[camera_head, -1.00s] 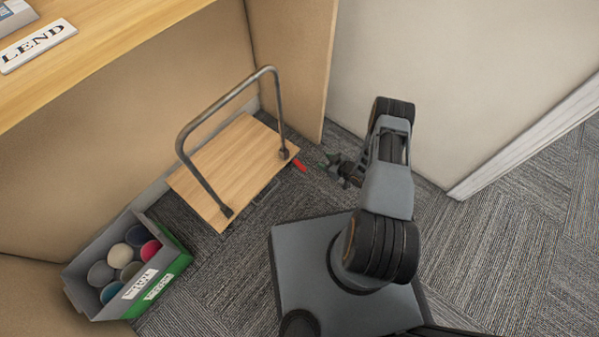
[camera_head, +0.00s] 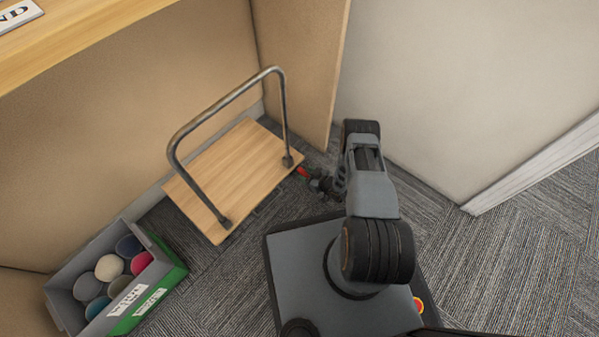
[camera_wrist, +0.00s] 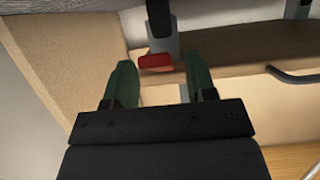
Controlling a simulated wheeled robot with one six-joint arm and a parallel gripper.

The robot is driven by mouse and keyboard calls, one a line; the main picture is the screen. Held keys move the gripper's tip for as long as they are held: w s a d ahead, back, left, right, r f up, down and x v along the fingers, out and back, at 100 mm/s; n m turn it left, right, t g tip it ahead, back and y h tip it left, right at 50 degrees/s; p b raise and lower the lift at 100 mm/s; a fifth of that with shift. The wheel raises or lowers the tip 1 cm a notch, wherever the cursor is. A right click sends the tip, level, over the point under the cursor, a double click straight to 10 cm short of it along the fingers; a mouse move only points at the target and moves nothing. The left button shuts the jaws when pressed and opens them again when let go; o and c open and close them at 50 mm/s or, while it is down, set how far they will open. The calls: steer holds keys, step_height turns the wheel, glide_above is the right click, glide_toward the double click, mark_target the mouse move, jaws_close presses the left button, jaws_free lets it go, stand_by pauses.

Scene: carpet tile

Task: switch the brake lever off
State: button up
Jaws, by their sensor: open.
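The red brake lever (camera_head: 303,171) sticks out at the right corner of the wooden trolley (camera_head: 215,180), close to the floor. In the wrist view the lever's red pad (camera_wrist: 155,62) sits on a grey stem, just beyond and between my fingertips. My gripper (camera_head: 318,184) is right beside the lever in the head view. In the wrist view my gripper (camera_wrist: 153,75) is open, with a dark green finger on each side. I cannot tell whether either finger touches the pad.
The trolley's metal handle (camera_head: 225,105) arches over its deck. A grey and green bin (camera_head: 155,293) with several round coloured items stands at the lower left. A wooden panel (camera_head: 300,70) and pale wall (camera_head: 450,90) close in behind. Carpet (camera_head: 520,260) is clear at right.

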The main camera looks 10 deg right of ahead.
steer(key=shift+x, duration=0.9)
steer(key=shift+c, duration=0.2)
jaws_close()
